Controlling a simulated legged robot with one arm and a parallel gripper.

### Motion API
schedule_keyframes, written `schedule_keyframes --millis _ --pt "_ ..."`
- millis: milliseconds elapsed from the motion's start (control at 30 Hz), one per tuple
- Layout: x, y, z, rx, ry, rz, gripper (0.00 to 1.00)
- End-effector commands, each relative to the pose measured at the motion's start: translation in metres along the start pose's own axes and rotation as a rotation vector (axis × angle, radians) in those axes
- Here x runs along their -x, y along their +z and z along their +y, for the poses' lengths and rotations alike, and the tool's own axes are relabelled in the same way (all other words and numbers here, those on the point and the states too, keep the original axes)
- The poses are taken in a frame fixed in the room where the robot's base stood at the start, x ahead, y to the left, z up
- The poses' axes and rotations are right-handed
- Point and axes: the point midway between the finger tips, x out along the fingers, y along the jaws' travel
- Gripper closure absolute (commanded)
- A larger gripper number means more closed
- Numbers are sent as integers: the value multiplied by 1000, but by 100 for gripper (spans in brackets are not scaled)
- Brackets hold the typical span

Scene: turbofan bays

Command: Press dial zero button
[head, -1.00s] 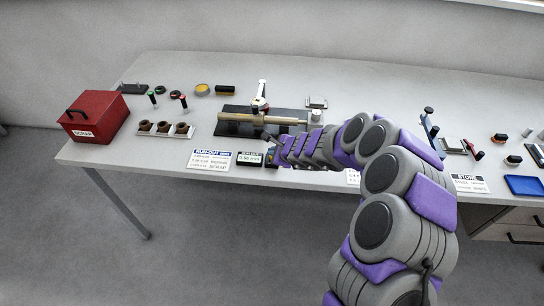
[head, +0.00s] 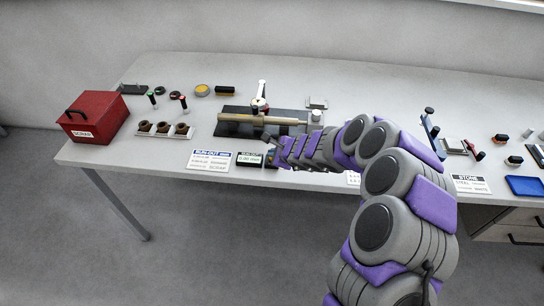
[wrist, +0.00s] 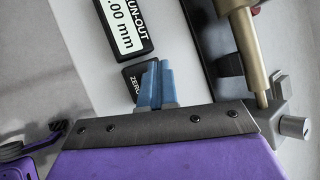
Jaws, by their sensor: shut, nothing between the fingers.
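The run-out display (head: 249,159) is a small black box on the bench front, and it reads about 0.00 mm. In the wrist view the display (wrist: 126,24) shows ".00 mm". A dark button marked ZERO (wrist: 133,80) sits beside it, partly hidden by my fingers. My gripper (wrist: 155,72) has its blue fingertips together and empty, over the button's edge; I cannot tell whether they touch it. In the head view my gripper (head: 271,158) is just right of the display. The dial gauge (head: 260,97) stands over a tan shaft (head: 250,118) on a black base.
A white run-out card (head: 210,160) lies left of the display. A rack with several dark rings (head: 163,130) and a red scrap box (head: 93,116) are further left. The shaft fixture (wrist: 240,45) is close to my fingers.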

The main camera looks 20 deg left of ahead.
Motion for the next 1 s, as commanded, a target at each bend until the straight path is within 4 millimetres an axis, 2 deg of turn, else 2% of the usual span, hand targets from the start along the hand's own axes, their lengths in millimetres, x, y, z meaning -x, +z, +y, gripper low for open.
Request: schedule_keyframes --millis 300,767,1000 --pt "12 8 -9 1 0 0 100" --pt "14 10 -10 0 0 0 100" --pt "29 21 -21 2 -1 0 100"
